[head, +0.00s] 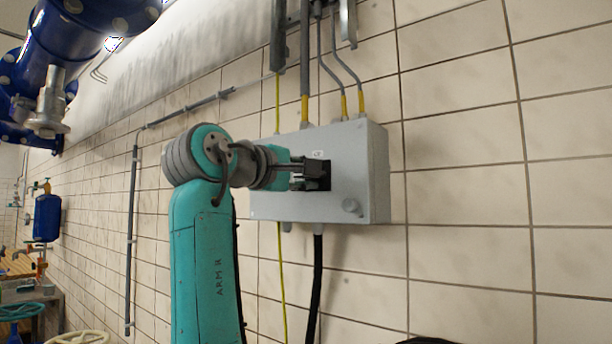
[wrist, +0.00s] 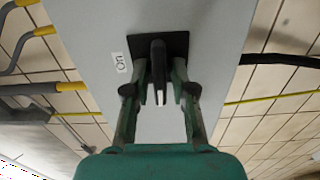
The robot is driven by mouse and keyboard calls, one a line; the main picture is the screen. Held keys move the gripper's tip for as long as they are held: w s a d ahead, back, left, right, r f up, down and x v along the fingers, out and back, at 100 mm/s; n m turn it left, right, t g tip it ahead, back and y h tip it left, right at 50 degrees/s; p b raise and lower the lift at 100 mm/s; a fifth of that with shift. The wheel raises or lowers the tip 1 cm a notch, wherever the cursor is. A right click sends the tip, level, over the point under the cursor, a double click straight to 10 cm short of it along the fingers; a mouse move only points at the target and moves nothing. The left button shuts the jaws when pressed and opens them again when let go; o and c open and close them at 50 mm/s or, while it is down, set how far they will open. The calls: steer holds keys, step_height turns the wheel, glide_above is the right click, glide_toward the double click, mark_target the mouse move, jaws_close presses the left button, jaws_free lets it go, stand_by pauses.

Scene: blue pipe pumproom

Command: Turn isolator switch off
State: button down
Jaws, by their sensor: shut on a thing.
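The isolator switch is on the front of a grey wall box (head: 352,140). Its black plate (head: 324,168) and dark handle (wrist: 158,52) stand out from the box face. A small white label (wrist: 119,62) beside the plate reads "On". My gripper (head: 298,176) reaches the switch from the left in the head view and hides part of it. In the wrist view, the fingers of my gripper (wrist: 160,74) are on either side of the handle and shut on it. The handle lies roughly along the gripper's own direction in the wrist view.
Conduits with yellow ends (head: 305,108) enter the box top. A black cable (head: 317,285) and a yellow-green wire (head: 281,300) hang below. Large blue pipes (head: 85,45) are at upper left. The tiled wall at right is clear.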

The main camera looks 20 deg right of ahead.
steer(key=c, duration=1.2)
jaws_free()
steer(key=shift+a, duration=0.1)
steer(key=v, duration=1.2)
